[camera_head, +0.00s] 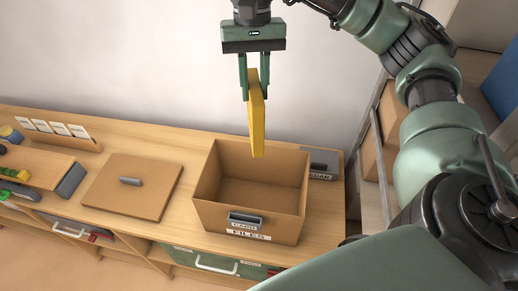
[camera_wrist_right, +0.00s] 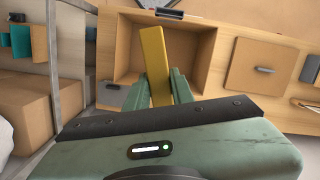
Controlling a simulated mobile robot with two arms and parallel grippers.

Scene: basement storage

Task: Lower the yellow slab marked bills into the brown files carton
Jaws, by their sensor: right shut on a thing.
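The yellow slab (camera_head: 257,118) hangs upright, its long side vertical, above the open brown files carton (camera_head: 247,222). No marking can be read on the slab. My right gripper (camera_head: 255,92) is shut on the slab's upper part. The slab's lower end shows in front of the carton's back wall; whether it is below the rim I cannot tell. The carton looks empty and has a label reading FILES on its front. In the right wrist view the slab (camera_wrist_right: 156,62) sticks out from between the fingers (camera_wrist_right: 162,90) over the carton (camera_wrist_right: 125,45). My left gripper is not in view.
The carton's lid (camera_head: 132,187) with a grey handle lies on the wooden bench to the left. A grey box (camera_head: 323,163) stands right behind the carton. A card holder (camera_head: 55,135) and a wooden tray (camera_head: 38,165) are at the far left. Shelving with cartons stands at right.

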